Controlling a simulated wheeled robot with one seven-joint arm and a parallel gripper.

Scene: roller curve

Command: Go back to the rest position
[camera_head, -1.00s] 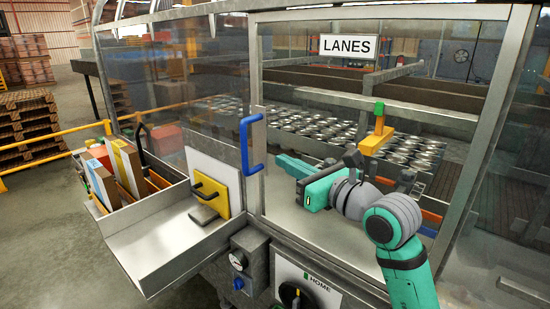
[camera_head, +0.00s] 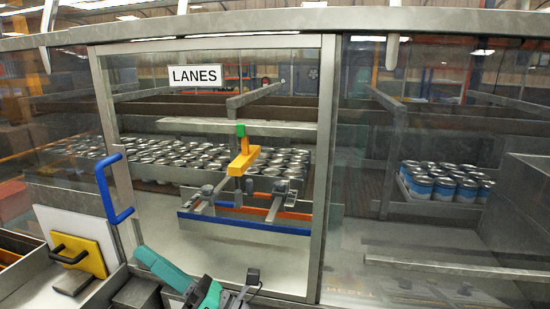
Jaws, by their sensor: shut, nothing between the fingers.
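My gripper (camera_head: 146,256), teal with grey arm parts behind it, is at the bottom of the head view, left of centre. It is shut and empty, in front of the clear panel (camera_head: 222,130) marked LANES. The lower part of my arm is cut off by the picture's edge. The blue handle (camera_head: 112,189) on the panel's left side is above and left of the gripper, apart from it in the picture.
Behind the panel are a yellow lever with a green top (camera_head: 243,160), blue and orange rails (camera_head: 245,222) and many cans (camera_head: 185,160). Blue-banded cans (camera_head: 440,184) stand at right. A yellow plate with a black handle (camera_head: 88,256) is at lower left, near the gripper.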

